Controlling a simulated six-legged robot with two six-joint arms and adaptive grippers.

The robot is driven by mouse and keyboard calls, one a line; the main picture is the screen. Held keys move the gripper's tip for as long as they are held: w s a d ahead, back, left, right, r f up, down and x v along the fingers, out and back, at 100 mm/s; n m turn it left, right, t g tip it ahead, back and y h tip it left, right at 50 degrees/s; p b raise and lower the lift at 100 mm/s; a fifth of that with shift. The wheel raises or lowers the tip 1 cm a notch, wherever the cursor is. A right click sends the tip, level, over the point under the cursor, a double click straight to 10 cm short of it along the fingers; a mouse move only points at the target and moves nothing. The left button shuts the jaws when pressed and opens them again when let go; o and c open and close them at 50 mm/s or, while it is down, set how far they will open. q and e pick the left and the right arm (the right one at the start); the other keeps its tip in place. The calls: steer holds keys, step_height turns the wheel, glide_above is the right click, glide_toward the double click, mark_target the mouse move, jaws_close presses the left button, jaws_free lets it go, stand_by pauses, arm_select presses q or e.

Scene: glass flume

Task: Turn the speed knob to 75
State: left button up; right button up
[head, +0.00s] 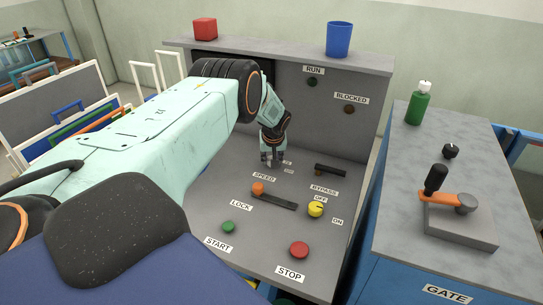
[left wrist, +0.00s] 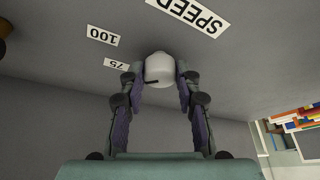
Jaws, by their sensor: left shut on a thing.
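The speed knob (left wrist: 160,68) is a pale grey round cap with a short dark pointer line on its lower left side, in the left wrist view. The line points left, somewhat below the "75" label (left wrist: 116,64); the "100" label (left wrist: 103,36) is farther up and left. My left gripper (left wrist: 159,76) is shut on the knob, with a finger on each side. In the head view my left gripper (head: 272,155) points down onto the panel behind the "SPEED" label (head: 264,177) and hides the knob. My right gripper is not in view.
On the sloping panel near my gripper are a black bypass lever (head: 331,170), an orange-ended lock lever (head: 275,197), a yellow knob (head: 315,209), a green start button (head: 228,227) and a red stop button (head: 299,250). A gate crank (head: 446,197) stands on the right cabinet.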

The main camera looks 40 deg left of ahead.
arm_select(q)
steer(key=shift+w+r, duration=0.15)
stand_by(0.3)
steer(key=o, duration=1.1)
steer(key=shift+o, duration=0.2)
steer(key=v, duration=1.2)
steer(key=shift+s+d, duration=0.1)
steer(key=shift+s, duration=0.15)
